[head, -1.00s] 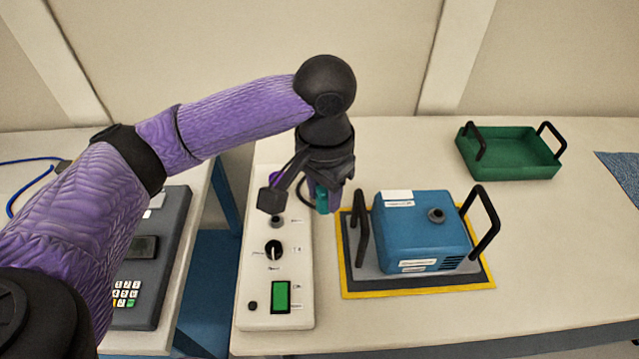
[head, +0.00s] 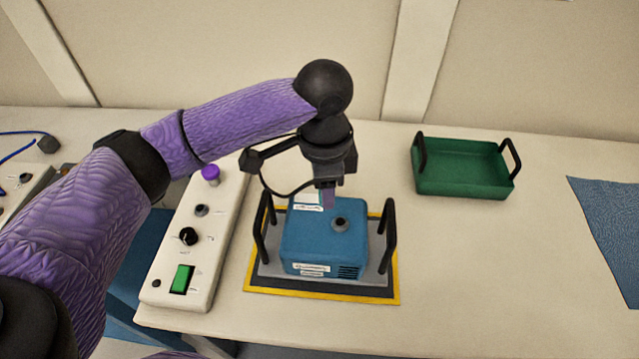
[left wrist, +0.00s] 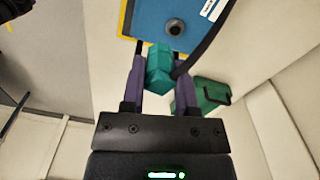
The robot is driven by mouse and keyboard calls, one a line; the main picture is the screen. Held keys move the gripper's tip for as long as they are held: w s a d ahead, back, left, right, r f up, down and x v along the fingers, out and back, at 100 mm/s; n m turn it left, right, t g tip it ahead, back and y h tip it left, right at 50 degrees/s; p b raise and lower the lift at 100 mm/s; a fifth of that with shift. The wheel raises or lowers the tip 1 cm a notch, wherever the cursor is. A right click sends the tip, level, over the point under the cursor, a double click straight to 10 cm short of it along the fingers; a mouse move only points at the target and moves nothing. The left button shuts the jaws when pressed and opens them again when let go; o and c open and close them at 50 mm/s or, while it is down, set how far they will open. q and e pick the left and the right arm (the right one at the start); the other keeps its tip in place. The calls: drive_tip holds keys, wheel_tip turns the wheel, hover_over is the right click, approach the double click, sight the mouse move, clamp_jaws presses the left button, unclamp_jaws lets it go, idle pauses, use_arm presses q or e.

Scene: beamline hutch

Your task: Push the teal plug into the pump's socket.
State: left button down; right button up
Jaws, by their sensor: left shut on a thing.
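My left gripper (head: 328,196) is above the back part of the blue pump (head: 305,240) in the head view. In the left wrist view its two purple fingers (left wrist: 160,80) are shut on the teal plug (left wrist: 158,68), with a dark cable running off beside it. The plug is hidden behind the gripper in the head view. The pump's socket (head: 340,223) is a dark round port on its top, just right of and nearer than the fingers. The socket (left wrist: 174,27) also shows beyond the plug in the left wrist view, apart from it. My right gripper is not in view.
The pump stands on a yellow-edged mat (head: 392,298) between two black handles. A white control box (head: 165,280) with a green switch is to its left. A green tray (head: 462,188) is behind right, a blue mat (head: 610,230) far right. The table front right is clear.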

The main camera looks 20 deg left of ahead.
use_arm(q)
drive_tip(key=shift+w+d+m+p, duration=0.15)
drive_tip(key=shift+w+m, duration=0.05)
drive_tip(key=shift+m, duration=0.4)
drive_tip(key=shift+w+d+m+p, duration=0.1)
drive_tip(key=shift+w+m+p, duration=0.05)
drive_tip(key=shift+m, duration=0.45)
drive_tip(key=w+m+p, duration=0.2)
drive_tip(key=m, duration=0.7)
drive_tip(key=m+b, duration=0.6)
drive_tip(key=m, duration=0.3)
approach(340, 222)
wheel_tip(340, 222, down, 5)
drive_tip(key=shift+d+f, duration=0.1)
drive_tip(key=shift+d, duration=0.05)
drive_tip(key=shift+f, duration=0.5)
drive_tip(key=shift+c, duration=1.4)
unclamp_jaws()
